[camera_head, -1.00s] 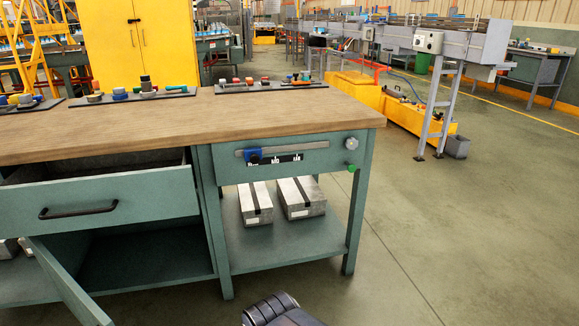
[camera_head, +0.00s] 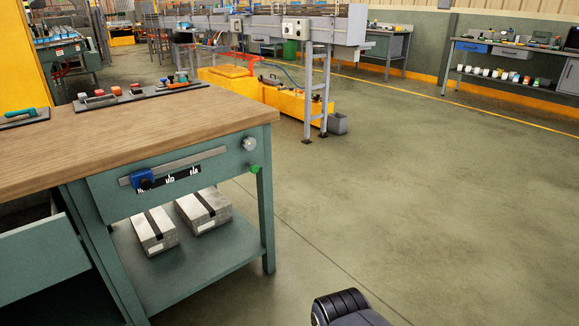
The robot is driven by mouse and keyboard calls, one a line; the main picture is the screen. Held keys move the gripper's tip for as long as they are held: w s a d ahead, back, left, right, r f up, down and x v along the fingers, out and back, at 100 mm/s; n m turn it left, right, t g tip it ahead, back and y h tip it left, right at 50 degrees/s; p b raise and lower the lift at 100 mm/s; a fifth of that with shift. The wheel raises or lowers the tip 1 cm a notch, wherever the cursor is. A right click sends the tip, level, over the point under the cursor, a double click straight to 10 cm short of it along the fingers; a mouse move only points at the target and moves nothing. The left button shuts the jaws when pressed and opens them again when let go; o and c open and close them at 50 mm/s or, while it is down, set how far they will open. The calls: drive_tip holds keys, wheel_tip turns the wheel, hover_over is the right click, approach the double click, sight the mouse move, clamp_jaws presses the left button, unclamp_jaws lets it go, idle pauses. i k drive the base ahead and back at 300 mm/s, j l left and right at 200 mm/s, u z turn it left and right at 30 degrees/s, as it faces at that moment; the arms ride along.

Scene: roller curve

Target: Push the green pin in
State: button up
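The green pin (camera_head: 254,169) is a small round knob low on the right end of the workbench's front panel (camera_head: 112,203). It appears to stick out from the panel, but I cannot tell how far. A grey round knob (camera_head: 249,144) sits just above it. To the left, a blue slider (camera_head: 142,180) sits at the left part of a grey rail, above a black-and-white label strip. A dark part of my arm shows at the bottom edge, on the floor side right of the bench and apart from it. My gripper's fingers are not in view.
The wooden bench top (camera_head: 130,127) carries trays of small parts. An open drawer (camera_head: 40,255) juts out at the left. Two grey boxes lie on the lower shelf (camera_head: 200,265). Open floor (camera_head: 420,190) stretches right of the bench. A yellow machine base (camera_head: 283,104) stands behind.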

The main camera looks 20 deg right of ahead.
sight(255, 168)
drive_tip(key=u, duration=1.5)
drive_tip(key=z, duration=1.5)
drive_tip(key=i+j+z, duration=0.45)
drive_tip(key=i+j, duration=0.25)
drive_tip(key=j, duration=0.15)
